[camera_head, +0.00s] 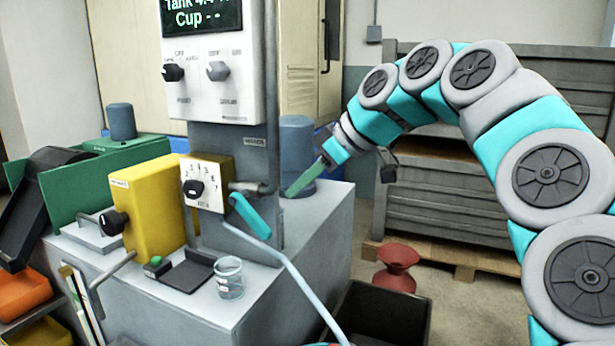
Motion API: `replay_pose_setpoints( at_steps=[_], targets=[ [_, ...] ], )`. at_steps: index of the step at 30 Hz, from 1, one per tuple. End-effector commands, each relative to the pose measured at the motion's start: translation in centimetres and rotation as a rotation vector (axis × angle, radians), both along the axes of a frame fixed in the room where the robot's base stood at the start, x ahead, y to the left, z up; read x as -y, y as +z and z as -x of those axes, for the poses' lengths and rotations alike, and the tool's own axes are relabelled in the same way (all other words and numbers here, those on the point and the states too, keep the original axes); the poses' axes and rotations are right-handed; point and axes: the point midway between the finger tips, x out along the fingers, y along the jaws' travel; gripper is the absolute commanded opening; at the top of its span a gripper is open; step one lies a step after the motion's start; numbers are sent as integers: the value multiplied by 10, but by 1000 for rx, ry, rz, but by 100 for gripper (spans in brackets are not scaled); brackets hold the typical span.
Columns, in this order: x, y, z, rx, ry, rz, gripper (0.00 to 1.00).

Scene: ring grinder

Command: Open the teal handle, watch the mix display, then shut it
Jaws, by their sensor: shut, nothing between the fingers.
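The teal handle (250,215) is on the front of the grey machine column, tilted down to the right, beside a grey pipe. The mix display (202,18) at the top is partly cut off; it reads "Tank" with a partly cut number, and "Cup - -". My gripper (294,190) is shut and empty, to the right of the handle and a little above it, apart from it in the picture. A clear cup (229,279) stands on the bench below and left of the handle; it looks empty.
A yellow box (146,205) and a dial panel (204,184) are left of the handle. A pale rod (290,265) slants down in front of the bench (325,225). A blue-grey cylinder (297,145) stands behind my gripper. A dark bin (380,312) and red funnel (397,268) are at lower right.

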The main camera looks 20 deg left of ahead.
Motion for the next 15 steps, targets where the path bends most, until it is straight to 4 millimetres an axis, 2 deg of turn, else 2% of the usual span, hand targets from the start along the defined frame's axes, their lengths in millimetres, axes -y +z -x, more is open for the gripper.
replay_pose_setpoints(
  at_steps=[6, 15],
  targets=[
    [-31, -32, -1, -5, 4, 3, 0],
    [-59, -60, -5, 1, 0, -1, 0]
  ],
)
